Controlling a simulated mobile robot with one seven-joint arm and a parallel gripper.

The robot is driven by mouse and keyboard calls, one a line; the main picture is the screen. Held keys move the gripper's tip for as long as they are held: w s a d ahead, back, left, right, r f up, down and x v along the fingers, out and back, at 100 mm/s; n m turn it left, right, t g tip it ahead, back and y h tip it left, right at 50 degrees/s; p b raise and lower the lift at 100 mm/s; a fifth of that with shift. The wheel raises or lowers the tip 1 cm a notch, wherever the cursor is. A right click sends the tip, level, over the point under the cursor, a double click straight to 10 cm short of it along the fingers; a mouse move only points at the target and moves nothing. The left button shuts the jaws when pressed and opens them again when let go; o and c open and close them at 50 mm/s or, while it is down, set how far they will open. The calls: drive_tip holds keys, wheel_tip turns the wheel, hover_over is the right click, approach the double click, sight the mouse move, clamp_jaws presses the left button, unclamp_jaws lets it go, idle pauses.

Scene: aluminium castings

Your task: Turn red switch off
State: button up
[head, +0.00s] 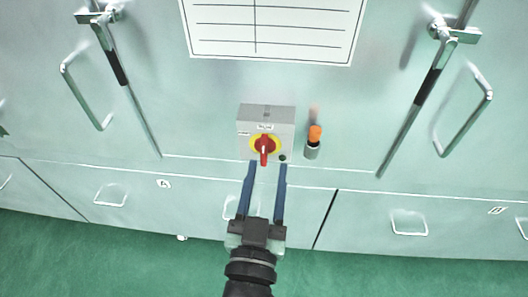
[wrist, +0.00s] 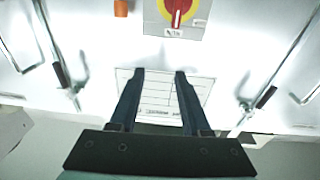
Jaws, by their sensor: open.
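The red switch (head: 264,147) is a red rotary handle on a yellow disc, on the front of a grey box (head: 266,115) fixed to the pale green cabinet. Its handle stands vertical in the head view. In the wrist view the switch (wrist: 177,12) shows upside down at the top edge, partly cut off. My gripper (head: 267,165) is open and empty. In the head view its two blue fingers point up at the box, with their tips just below the handle. In the wrist view the fingers (wrist: 159,72) appear apart from the switch. I cannot tell the exact gap.
An orange-tipped part in a grey holder (head: 313,142) sits just right of the box. Long latch rods (head: 128,87) and door handles (head: 85,93) stick out on both sides. A white chart (head: 275,27) is above, drawers with handles (head: 410,224) below.

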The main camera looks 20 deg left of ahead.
drive_tip(key=g, duration=0.1)
approach(263, 151)
drive_tip(key=p+x, duration=0.1)
drive_tip(key=x, duration=0.8)
drive_tip(key=shift+w, duration=0.3)
drive_tip(key=shift+c, duration=0.3)
clamp_jaws()
